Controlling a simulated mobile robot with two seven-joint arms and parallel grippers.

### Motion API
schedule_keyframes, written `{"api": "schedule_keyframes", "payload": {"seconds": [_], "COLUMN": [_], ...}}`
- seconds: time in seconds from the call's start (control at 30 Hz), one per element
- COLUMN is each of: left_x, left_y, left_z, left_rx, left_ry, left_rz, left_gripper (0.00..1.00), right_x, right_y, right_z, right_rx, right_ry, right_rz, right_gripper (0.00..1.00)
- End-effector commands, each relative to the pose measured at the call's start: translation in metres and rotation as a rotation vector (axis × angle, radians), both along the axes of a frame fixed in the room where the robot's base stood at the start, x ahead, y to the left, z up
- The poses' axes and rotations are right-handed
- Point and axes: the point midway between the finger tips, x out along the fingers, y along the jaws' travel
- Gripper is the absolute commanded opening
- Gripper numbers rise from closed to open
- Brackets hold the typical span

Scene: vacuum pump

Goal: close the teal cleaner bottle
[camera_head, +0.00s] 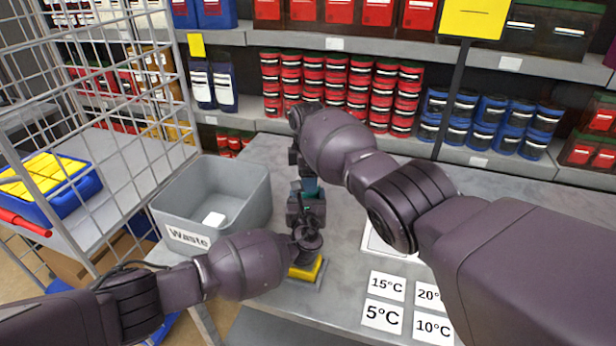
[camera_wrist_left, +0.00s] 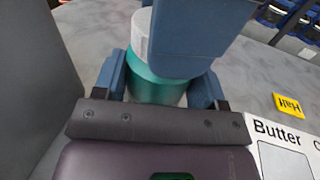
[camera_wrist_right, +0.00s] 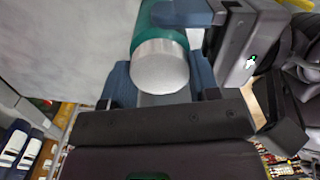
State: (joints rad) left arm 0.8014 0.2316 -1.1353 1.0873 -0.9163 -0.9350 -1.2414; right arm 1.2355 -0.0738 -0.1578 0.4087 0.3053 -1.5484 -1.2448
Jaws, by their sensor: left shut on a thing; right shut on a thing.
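The teal bottle (camera_wrist_left: 155,82) is between the blue fingers of my left gripper (camera_wrist_left: 158,90), which is shut on its body. A pale grey-white cap (camera_wrist_right: 160,66) sits against the end of the bottle, which also shows as teal in the right wrist view (camera_wrist_right: 150,28). My right gripper (camera_wrist_right: 158,82) is shut on the cap. In the head view, a small teal patch of the bottle (camera_head: 309,186) shows between my left gripper (camera_head: 305,208) and my right gripper (camera_head: 300,168); the rest is hidden. I cannot tell how tightly the cap sits.
A grey Waste bin (camera_head: 165,212) with a white item inside stands left on the grey table (camera_head: 345,290). A yellow-topped object (camera_head: 306,270) is below my left gripper. Temperature cards (camera_head: 383,314) lie at the front. Shelves of red and blue jars (camera_head: 335,85) stand behind; a wire cage (camera_head: 95,120) is left.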

Motion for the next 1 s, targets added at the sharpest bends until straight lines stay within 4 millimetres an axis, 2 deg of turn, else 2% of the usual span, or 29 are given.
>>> {"api": "schedule_keyframes", "payload": {"seconds": [0.7, 0.83, 1.0], "left_x": [0.0, 0.0, 0.0], "left_y": [0.0, 0.0, 0.0], "left_z": [-0.0002, -0.0002, -0.0002], "left_rx": [0.0, 0.0, 0.0], "left_ry": [0.0, 0.0, 0.0], "left_rz": [0.0, 0.0, 0.0], "left_gripper": [0.0, 0.0, 0.0], "right_x": [-0.0003, -0.0002, -0.0002], "right_y": [0.0005, 0.0004, 0.0004], "right_z": [-0.0008, -0.0008, -0.0009], "right_rx": [0.0, 0.0, 0.0], "right_ry": [0.002, 0.001, 0.002], "right_rz": [-1.047, -1.163, -1.213], "right_gripper": [0.27, 0.27, 0.27]}}
